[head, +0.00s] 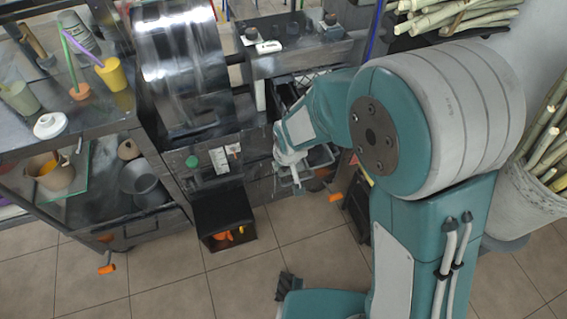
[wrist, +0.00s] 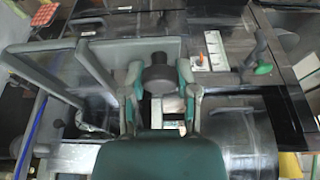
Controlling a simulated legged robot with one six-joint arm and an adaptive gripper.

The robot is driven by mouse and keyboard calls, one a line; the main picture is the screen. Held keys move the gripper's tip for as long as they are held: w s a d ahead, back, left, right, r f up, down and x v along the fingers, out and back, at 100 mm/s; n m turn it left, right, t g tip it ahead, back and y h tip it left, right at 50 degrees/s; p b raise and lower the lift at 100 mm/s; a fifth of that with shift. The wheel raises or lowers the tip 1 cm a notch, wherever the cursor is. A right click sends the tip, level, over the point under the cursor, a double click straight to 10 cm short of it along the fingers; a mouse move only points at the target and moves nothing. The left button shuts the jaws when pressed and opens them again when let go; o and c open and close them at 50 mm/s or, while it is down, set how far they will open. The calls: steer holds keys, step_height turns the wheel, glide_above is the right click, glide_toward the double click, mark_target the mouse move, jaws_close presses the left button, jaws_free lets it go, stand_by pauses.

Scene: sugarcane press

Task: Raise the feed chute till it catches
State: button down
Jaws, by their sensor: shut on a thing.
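The feed chute looks to be the grey metal tray with raised side rails (wrist: 100,62) left of my gripper in the wrist view. In the head view, part of its grey frame (head: 320,157) shows beside my gripper (head: 285,160), and my arm hides much of it. In the wrist view my gripper (wrist: 160,82) has its two fingers on either side of a dark round knob (wrist: 157,72) at the tray's edge and is shut on it. I cannot tell the chute's exact tilt or see any catch.
The press's steel drum housing (head: 180,50) stands left of my gripper. A dark bin (head: 223,215) projects below. A side table (head: 100,120) holds cups; sugarcane (head: 553,125) stands right.

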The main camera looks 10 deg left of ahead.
steer(key=shift+s+f, duration=0.1)
steer(key=shift+c, duration=1.8)
jaws_free()
steer(key=shift+f, duration=0.1)
steer(key=shift+r, duration=0.2)
steer(key=shift+d+r, duration=0.1)
steer(key=shift+r, duration=0.25)
steer(key=v, duration=1.1)
steer(key=shift+s, duration=0.1)
